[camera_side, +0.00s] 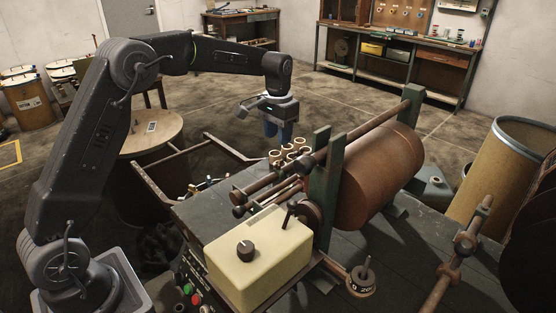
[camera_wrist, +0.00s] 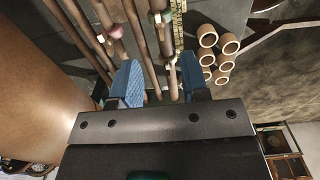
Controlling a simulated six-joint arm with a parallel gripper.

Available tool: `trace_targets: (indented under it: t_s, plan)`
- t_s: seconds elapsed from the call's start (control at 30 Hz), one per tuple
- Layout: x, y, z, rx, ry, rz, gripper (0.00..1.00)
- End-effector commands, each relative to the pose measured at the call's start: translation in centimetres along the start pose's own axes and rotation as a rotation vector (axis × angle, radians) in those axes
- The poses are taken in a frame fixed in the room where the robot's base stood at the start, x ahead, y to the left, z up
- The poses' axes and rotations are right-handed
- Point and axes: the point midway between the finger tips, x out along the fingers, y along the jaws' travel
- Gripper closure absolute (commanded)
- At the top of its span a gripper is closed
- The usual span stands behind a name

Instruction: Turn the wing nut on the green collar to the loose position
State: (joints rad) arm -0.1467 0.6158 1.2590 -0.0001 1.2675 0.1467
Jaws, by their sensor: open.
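My gripper (camera_side: 278,131) hangs at the far end of the work table, above the ends of several rods. In the wrist view its two blue fingers (camera_wrist: 158,76) are apart, with brown rods showing between and beyond them and nothing held.
A large brown roller (camera_side: 377,175) stands close beside the rods, held by green posts (camera_side: 329,195). Several cardboard cores (camera_wrist: 228,44) lie to the right of the fingers. A cream box (camera_side: 258,250) with a dark knob is at the table's near end.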

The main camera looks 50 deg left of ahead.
Motion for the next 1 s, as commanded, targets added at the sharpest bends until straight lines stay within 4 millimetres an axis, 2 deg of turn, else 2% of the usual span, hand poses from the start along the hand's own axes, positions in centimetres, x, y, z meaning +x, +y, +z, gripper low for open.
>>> trace_targets:
  t_s: [0.03,0.2,0.4,0.6,0.83,1.0]
  plan:
    - [1.2,0.0,0.1,0.0,-0.005,0.001,0.58]
    - [4.6,0.0,0.0,0.0,-0.004,0.001,0.58]
    - [7.3,0.0,0.0,0.0,-0.002,0.0,0.58]
    - [8.3,0.0,0.0,0.0,0.001,0.0,0.58]
    - [8.4,0.0,0.0,0.0,0.001,0.0,0.58]
    - [8.3,0.0,0.0,0.0,0.001,0.0,0.73]
